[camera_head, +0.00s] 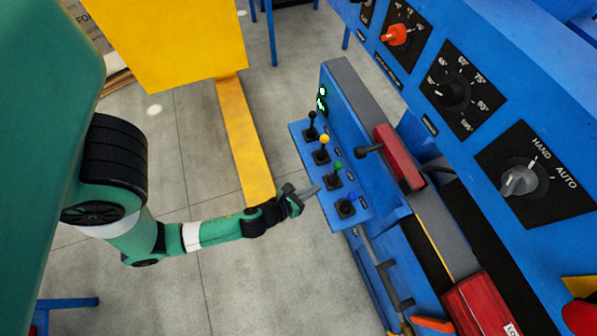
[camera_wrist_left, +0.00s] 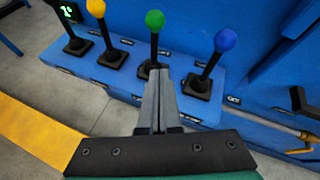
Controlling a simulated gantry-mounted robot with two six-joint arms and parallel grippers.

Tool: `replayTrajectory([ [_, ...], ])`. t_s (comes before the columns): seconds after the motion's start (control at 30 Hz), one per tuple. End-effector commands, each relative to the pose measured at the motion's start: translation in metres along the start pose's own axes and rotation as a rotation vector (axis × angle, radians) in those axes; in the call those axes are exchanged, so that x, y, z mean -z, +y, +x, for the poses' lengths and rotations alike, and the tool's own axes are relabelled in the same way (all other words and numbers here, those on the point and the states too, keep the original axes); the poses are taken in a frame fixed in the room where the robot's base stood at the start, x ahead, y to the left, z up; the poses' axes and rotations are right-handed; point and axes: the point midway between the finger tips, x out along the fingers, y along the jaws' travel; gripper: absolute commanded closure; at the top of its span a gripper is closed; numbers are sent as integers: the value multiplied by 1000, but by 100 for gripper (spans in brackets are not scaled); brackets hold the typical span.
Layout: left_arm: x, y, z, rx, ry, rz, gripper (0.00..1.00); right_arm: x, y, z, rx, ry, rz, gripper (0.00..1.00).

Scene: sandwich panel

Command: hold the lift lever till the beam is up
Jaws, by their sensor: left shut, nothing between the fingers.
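A blue lever panel (camera_head: 297,137) carries a row of upright levers. They have a black knob (camera_head: 312,114), a yellow knob (camera_head: 324,139), a green knob (camera_head: 338,166) and a blue knob (camera_head: 352,194). The labels beside them are too small to read, so I cannot tell which is the lift lever. My left gripper (camera_head: 315,189) is shut and empty, just short of the panel near the green and blue levers. In the left wrist view its fingers (camera_wrist_left: 159,78) point at the foot of the green lever (camera_wrist_left: 155,22), with the blue lever (camera_wrist_left: 224,42) to the right. I cannot make out the beam for certain.
A small green-lit display (camera_head: 322,98) sits above the levers. A red block (camera_head: 398,158) and a black-knobbed handle (camera_head: 366,151) are right of them. A large blue panel with rotary switches, including HAND/AUTO (camera_head: 520,180), fills the right. The yellow structure (camera_head: 165,40) stands behind my arm.

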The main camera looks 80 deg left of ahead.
Motion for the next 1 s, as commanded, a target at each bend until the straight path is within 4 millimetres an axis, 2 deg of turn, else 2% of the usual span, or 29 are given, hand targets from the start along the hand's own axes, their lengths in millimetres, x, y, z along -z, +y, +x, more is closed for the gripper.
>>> replayTrajectory([
  [0.03,0,-1,-14,6,2,6,100,2,0,2,0,0,0,50],
  [0.13,3,-1,-38,9,2,9,100,2,0,2,0,-1,0,50],
  [0.3,4,0,-56,5,3,5,100,2,0,2,0,-1,0,50],
  [0.5,3,1,-63,1,-3,0,100,2,0,3,0,-1,0,50],
  [1.0,4,2,-63,0,-3,-1,100,2,0,3,0,-1,0,50],
])
